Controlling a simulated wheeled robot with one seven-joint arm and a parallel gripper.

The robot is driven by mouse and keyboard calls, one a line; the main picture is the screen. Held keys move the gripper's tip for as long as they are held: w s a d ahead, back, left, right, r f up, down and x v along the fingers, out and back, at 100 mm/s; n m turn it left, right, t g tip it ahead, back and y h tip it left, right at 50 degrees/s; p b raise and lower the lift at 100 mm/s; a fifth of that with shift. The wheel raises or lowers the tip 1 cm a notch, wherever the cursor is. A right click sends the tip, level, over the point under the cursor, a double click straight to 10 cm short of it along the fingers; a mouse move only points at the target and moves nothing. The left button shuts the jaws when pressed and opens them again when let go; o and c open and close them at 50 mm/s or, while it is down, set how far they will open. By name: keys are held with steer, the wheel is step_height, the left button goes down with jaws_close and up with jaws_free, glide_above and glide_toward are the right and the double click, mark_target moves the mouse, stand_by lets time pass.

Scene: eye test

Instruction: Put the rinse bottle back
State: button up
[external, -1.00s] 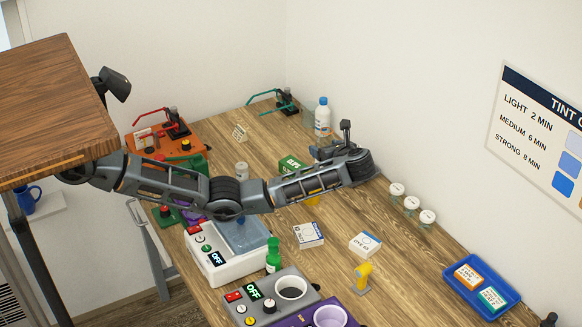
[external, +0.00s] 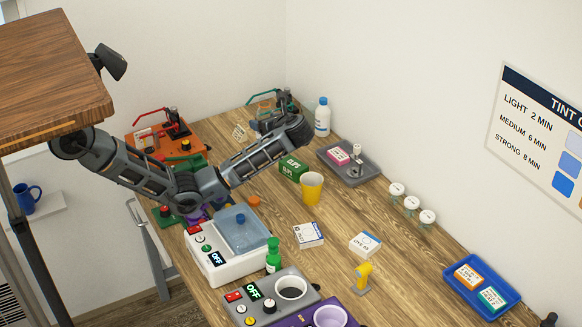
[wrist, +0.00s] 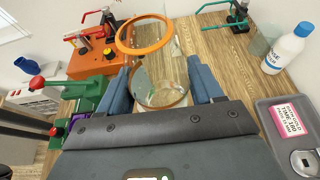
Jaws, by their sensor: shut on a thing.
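A white bottle with a blue cap (external: 322,118), apparently the rinse bottle, stands upright at the back against the wall. It also shows at the upper right of the wrist view (wrist: 287,50), apart from my gripper. My gripper (wrist: 160,82) is shut on a clear round thing (wrist: 158,88) with a thin brownish rim. An orange ring (wrist: 145,35) shows just beyond it; I cannot tell whether the two are joined. In the external view, my gripper (external: 268,123) is over the back of the bench, left of the bottle, and its fingers are unclear.
A grey tray (external: 372,167) with a pink-labelled box is right of my gripper. A green box (external: 293,168) and a yellow cup (external: 311,189) stand in front. An orange device (external: 190,150) is at left, a green-armed stand (external: 286,100) behind.

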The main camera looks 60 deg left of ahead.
step_height(320, 180, down, 5)
steer(key=shift+r, duration=0.2)
steer(key=shift+w+a+f, duration=0.1)
steer(key=shift+a+f, duration=0.05)
steer(key=shift+f, duration=0.15)
steer(key=w+a+f+b, duration=0.1)
steer(key=a+f+b, duration=0.1)
steer(key=a+f, duration=0.1)
steer(key=w+a+f+b, duration=0.1)
steer(key=a+f+b, duration=0.1)
steer(key=a+f, duration=0.2)
steer(key=w+a+f+b, duration=0.1)
steer(key=a+f+b, duration=0.2)
steer(key=f, duration=0.1)
steer(key=shift+w+a, duration=0.15)
steer(key=shift+a, duration=0.2)
steer(key=shift+r, duration=0.1)
steer(key=o, duration=1.1)
steer(key=shift+o, duration=0.2)
